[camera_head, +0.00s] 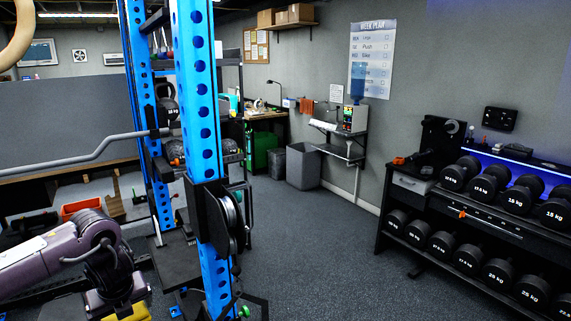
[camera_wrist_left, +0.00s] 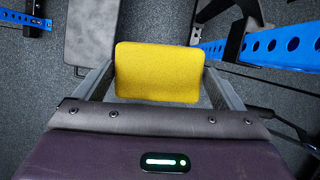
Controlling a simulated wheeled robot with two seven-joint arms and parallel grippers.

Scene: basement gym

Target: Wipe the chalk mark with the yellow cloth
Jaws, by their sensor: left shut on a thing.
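The yellow cloth (camera_wrist_left: 158,72) is a flat, rounded block of bright yellow between the two fingers of my left gripper (camera_wrist_left: 158,85), which is shut on it. In the head view my left arm comes in from the lower left, with the left gripper (camera_head: 120,302) near the bottom edge. A small part of the yellow cloth (camera_head: 138,313) shows below it. In the wrist view the cloth is above the dark floor, close to a grey padded bench. I cannot make out a chalk mark in either view. My right gripper is not in view.
A blue rack upright (camera_head: 205,130) stands just right of my left arm, with a bar (camera_head: 85,155) across it. A dumbbell rack (camera_head: 455,215) stands at the right. Open floor (camera_head: 330,250) lies between. The grey bench (camera_wrist_left: 91,35) is at the wrist view's upper left.

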